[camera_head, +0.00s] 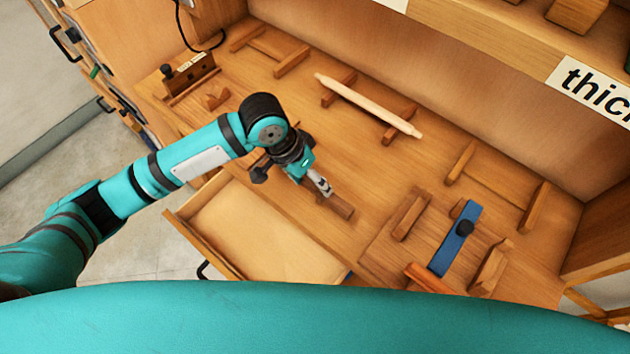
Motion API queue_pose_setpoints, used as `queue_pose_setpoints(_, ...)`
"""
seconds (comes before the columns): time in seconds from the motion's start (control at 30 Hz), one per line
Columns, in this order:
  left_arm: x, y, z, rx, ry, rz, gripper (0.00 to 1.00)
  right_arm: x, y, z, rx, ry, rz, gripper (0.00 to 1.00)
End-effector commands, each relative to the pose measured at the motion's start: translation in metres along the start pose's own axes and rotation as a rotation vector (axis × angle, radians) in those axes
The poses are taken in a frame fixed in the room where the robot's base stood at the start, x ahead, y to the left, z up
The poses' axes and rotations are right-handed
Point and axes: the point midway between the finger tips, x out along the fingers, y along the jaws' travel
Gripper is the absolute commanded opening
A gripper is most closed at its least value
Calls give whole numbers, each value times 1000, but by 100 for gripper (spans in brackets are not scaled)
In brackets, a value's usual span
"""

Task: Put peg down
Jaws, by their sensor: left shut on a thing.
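My left gripper (321,184) is in the middle of the workbench, pointing down and to the right. It is shut on a short brown wooden peg (341,208), whose end shows just past the fingertips. The rest of the peg is hidden by the fingers and wrist, and I cannot tell whether it touches the bench top. A long pale tapered rod (367,105) lies across a pair of wooden rests behind the gripper. My right gripper is not in view.
An open, empty drawer (240,222) juts out below the arm. A fixture with a blue bar (455,238) and dark knob stands at the right. Empty rests (461,163) lie behind it. A small wooden device (188,75) stands back left. A labelled shelf (530,50) overhangs the back right.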

Motion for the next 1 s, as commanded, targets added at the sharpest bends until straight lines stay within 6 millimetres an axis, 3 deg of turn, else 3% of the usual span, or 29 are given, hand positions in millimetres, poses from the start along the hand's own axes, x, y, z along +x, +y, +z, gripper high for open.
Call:
queue_pose_setpoints(0.13, 4, 1, -8, 0, -1, -1, 10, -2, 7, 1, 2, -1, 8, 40)
queue_pose_setpoints(0.43, 35, -7, 1, -2, -2, -1, 10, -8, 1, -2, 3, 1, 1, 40)
queue_pose_setpoints(0.77, 39, -8, 1, -1, -1, 0, 10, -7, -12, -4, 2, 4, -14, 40)
queue_pose_setpoints(0.8, 38, -8, 1, 0, 0, 0, 65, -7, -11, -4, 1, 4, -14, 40)
queue_pose_setpoints(0.93, 38, -8, 1, 0, 0, -1, 82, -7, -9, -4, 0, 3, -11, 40)
queue_pose_setpoints(1.0, 38, -8, 1, 0, 0, -1, 83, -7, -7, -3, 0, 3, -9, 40)
